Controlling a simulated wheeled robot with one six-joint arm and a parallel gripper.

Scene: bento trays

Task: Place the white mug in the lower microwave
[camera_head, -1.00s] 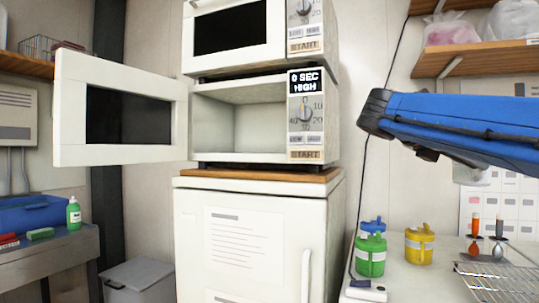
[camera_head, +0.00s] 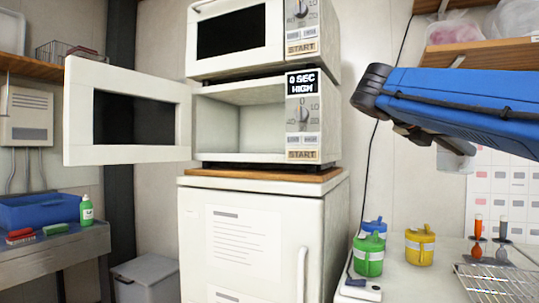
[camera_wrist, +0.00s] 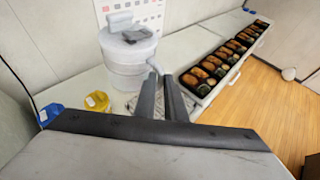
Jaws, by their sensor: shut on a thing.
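The white mug (camera_wrist: 125,72) is in the wrist view, with its handle between the two fingers of my gripper (camera_wrist: 160,76). My gripper is shut on the handle. In the head view the mug (camera_head: 456,158) shows partly under my blue arm, which hides the rest of it. It is in the air, right of the microwaves and above the counter. The lower microwave (camera_head: 262,156) stands on the white fridge, with its door (camera_head: 77,112) swung open to the left. Its cavity looks empty. Its display reads 0 SEC HIGH.
A second microwave (camera_head: 282,65) with a shut door sits on top. Green (camera_head: 369,258) and yellow (camera_head: 420,247) containers stand on the right counter, near a wire rack (camera_head: 495,284). A shelf (camera_head: 480,53) is above my arm. A row of bento trays (camera_wrist: 232,53) shows in the wrist view.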

